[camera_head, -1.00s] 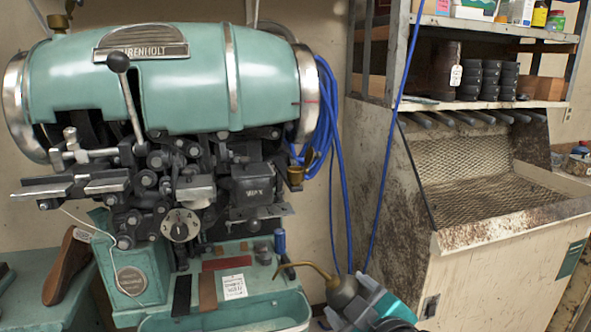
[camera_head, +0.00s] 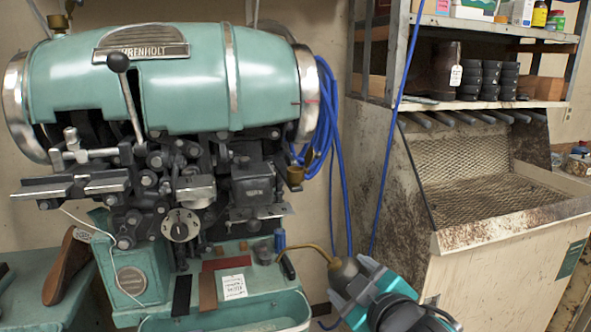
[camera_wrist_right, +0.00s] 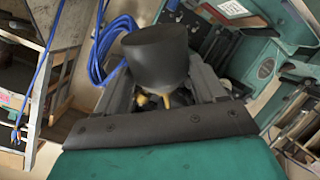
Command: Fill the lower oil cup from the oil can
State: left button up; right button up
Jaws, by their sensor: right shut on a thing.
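The oil can (camera_head: 343,269) has a dull metal body and a thin, curved brass spout pointing left. My right gripper (camera_head: 347,288) is shut on it, at the lower middle of the head view. The right wrist view shows the can's dark round end (camera_wrist_right: 157,52) between the fingers. The lower oil cup (camera_head: 295,175) is a small brass cup on the right side of the green machine (camera_head: 180,80). The spout tip is below the cup and apart from it. The inside of the cup cannot be made out. My left gripper is not in view.
Another brass cup (camera_head: 58,22) sits at the machine's top left. Blue cables (camera_head: 325,130) hang right of the lower cup. A label (camera_head: 233,286) and small tools lie on the machine's base. A stained bench with a mesh tray (camera_head: 480,160) stands at the right.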

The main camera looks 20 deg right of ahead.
aim_at(354, 263)
jog(key=shift+w+d+r, duration=0.3)
jog(key=shift+w+r, duration=0.2)
jog(key=shift+w, duration=0.05)
jog(key=shift+w+d+r, duration=0.3)
jog(key=shift+w+r, duration=0.2)
jog(key=shift+w, duration=0.05)
jog(key=shift+w+d+r, duration=0.3)
jog(key=shift+w+r, duration=0.25)
jog(key=shift+w, duration=0.05)
jog(key=w+d+r, duration=0.2)
jog(key=w+r, duration=0.2)
jog(key=w, duration=0.1)
jog(key=shift+d+r, duration=0.25)
jog(key=shift+d, duration=0.05)
dwell(1.5)
jog(key=shift+w+d+r, duration=0.1)
jog(key=shift+w+r, duration=0.05)
jog(key=shift+w+r, duration=0.1)
jog(key=shift+w+d+r, duration=0.35)
jog(key=shift+w+r, duration=0.25)
jog(key=shift+w, duration=0.05)
jog(key=shift+w+d+r, duration=0.4)
jog(key=shift+w+r, duration=0.25)
jog(key=shift+w+d+r, duration=0.35)
jog(key=shift+w+r, duration=0.25)
jog(key=shift+w, duration=0.05)
jog(key=shift+w+d+r, duration=0.25)
jog(key=shift+w+r, duration=0.1)
jog(key=shift+w, duration=0.15)
